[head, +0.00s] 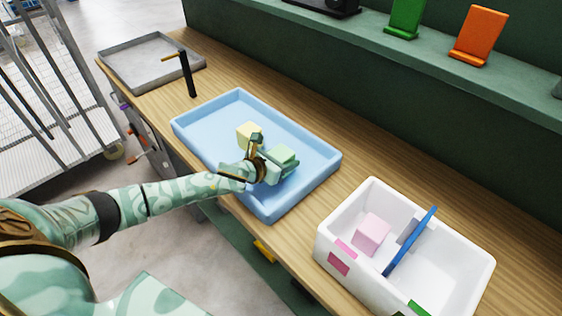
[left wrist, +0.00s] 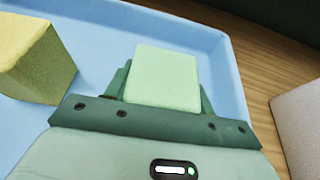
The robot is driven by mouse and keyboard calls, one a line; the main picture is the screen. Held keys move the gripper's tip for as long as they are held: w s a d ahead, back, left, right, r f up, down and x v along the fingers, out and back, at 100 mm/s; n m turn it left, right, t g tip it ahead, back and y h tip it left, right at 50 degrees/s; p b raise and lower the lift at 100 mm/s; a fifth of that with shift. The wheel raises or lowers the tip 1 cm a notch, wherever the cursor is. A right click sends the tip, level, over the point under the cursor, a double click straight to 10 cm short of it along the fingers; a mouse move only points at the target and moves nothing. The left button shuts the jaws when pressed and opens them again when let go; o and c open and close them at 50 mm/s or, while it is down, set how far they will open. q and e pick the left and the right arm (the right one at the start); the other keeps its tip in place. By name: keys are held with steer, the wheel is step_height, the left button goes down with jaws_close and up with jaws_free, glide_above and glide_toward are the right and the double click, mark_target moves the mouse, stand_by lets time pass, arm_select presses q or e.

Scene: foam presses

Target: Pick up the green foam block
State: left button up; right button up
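The green foam block (head: 283,154) is pale green and is at the right part of the blue tray (head: 190,132). My left gripper (head: 276,163) reaches over the tray's near rim to this block. In the left wrist view the block (left wrist: 166,78) is between the two dark green fingers, with no clear gap on either side, so the gripper looks shut on it. Whether the block still touches the tray floor is hard to tell. My right gripper is not in view.
A yellow foam block (head: 245,132) is left of the green one in the tray, also in the left wrist view (left wrist: 38,65). A white bin (head: 453,270) with a pink block (head: 371,234) and blue divider (head: 410,242) stands right. A black post (head: 187,75) and grey tray (head: 128,49) are left.

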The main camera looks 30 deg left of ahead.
mark_target(282, 152)
arm_select(q)
steer(key=r, duration=0.1)
steer(key=r+p, duration=0.1)
steer(key=r, duration=0.1)
steer(key=r+p, duration=0.1)
steer(key=shift+s+r, duration=0.2)
steer(key=shift+s, duration=0.1)
steer(key=s+r+p, duration=0.2)
steer(key=s+r, duration=0.2)
steer(key=s, duration=0.2)
steer(key=s+d+r+p, duration=0.1)
steer(key=s+r+p, duration=0.1)
steer(key=s+r, duration=0.2)
steer(key=s, duration=0.3)
steer(key=shift+s+r, duration=0.2)
steer(key=shift+r, duration=0.1)
